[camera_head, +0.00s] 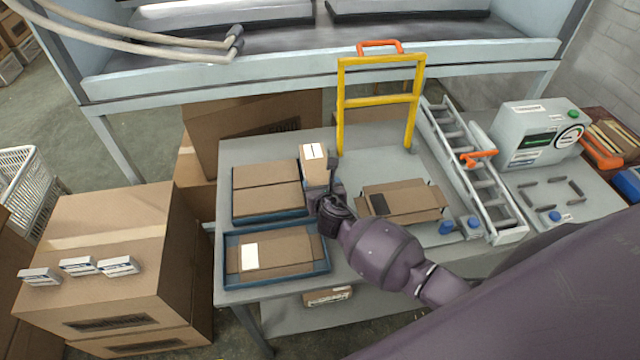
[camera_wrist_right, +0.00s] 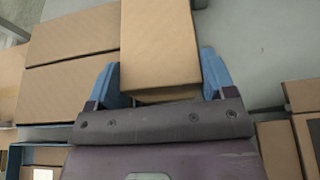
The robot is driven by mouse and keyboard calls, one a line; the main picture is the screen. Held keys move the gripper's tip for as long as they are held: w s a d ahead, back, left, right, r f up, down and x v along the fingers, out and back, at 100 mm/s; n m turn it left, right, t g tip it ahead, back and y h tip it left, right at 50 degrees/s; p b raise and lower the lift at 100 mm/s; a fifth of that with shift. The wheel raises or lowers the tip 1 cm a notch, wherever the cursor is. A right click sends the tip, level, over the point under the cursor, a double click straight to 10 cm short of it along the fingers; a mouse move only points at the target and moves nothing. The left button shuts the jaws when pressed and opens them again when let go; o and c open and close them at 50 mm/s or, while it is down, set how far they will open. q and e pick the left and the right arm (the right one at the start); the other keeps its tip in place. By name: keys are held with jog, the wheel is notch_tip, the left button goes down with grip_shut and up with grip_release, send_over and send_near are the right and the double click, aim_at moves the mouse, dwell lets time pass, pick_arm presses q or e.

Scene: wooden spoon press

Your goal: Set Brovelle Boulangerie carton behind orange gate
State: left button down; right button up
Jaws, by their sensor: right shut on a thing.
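My right gripper (camera_head: 322,188) is shut on a small brown carton (camera_head: 314,167) with a white label on top. In the right wrist view the carton (camera_wrist_right: 160,45) sits between the two blue fingers. Its name is too small to read. It is over the table, beside the left cartons; I cannot tell if it touches the surface. A yellow gate-like frame (camera_head: 380,101) with an orange handle (camera_head: 380,47) stands upright at the table's back, to the right of and beyond the carton. My left gripper is out of view.
Blue trays (camera_head: 232,283) with flat cartons are at the left of the table (camera_head: 256,146). An open flat carton (camera_head: 415,200) lies right of my gripper. A roller ladder (camera_head: 465,165) and a grey machine (camera_head: 535,133) stand at the right. Bare tabletop lies around the frame's foot.

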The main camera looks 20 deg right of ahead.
notch_tip(320, 180, up, 20)
jog(key=f+p, duration=0.1)
jog(key=p, duration=0.1)
pick_arm(q)
jog(key=b, duration=0.2)
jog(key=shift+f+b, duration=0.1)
jog(key=shift+b, duration=0.2)
pick_arm(e)
jog(key=s+a+r+n+y, duration=0.2)
jog(key=s+a+y, duration=0.1)
jog(key=s, duration=0.8)
jog(key=shift+a+n+t, duration=0.3)
jog(key=shift+a, duration=0.25)
jog(key=shift+s, duration=0.1)
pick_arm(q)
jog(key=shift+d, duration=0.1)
pick_arm(e)
jog(key=shift+d, duration=0.1)
